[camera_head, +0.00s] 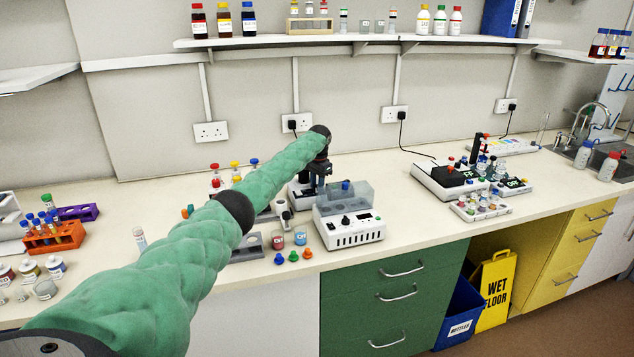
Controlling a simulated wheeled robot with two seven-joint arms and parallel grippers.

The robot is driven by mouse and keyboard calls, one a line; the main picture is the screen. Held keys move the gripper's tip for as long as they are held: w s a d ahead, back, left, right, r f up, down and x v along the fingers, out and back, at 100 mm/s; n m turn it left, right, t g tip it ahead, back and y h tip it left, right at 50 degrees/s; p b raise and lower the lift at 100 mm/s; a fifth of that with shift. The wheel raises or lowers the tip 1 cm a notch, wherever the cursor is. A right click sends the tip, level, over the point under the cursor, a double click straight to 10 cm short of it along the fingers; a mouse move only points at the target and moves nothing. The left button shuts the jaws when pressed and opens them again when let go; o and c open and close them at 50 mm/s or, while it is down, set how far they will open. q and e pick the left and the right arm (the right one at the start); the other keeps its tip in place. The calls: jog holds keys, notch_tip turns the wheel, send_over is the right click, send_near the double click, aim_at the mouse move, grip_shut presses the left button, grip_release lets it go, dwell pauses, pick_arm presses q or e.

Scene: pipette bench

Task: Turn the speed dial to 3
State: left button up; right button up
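A white boxy device (350,236) with a grey translucent lid (345,196) stands near the front edge of the bench. Its sloped front panel carries a small black dial (346,220) and a small dark display; the dial's setting is too small to read. My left arm, in a green sleeve, reaches in from the lower left. Its dark gripper (318,180) points down just behind and left of the lid, above the dial's level. The fingertips are small and dark, so I cannot tell whether they are open or touching anything. My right gripper is not in view.
An orange tube rack (54,236) stands at far left. Other white instruments with dark displays (455,178) stand to the right. Bench between them is clear. A shelf (370,40) hangs above.

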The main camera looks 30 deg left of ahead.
pick_arm(q)
jog(key=n+p, duration=0.2)
jog(key=n, duration=0.2)
jog(key=shift+w+r, duration=0.1)
jog(key=shift+r, duration=0.05)
jog(key=shift+n+p, duration=0.55)
jog(key=shift+n, duration=0.75)
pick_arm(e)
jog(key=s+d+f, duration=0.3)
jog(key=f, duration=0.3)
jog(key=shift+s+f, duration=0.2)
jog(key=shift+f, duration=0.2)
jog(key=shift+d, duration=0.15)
pick_arm(q)
jog(key=o, duration=1)
jog(key=shift+c, duration=0.2)
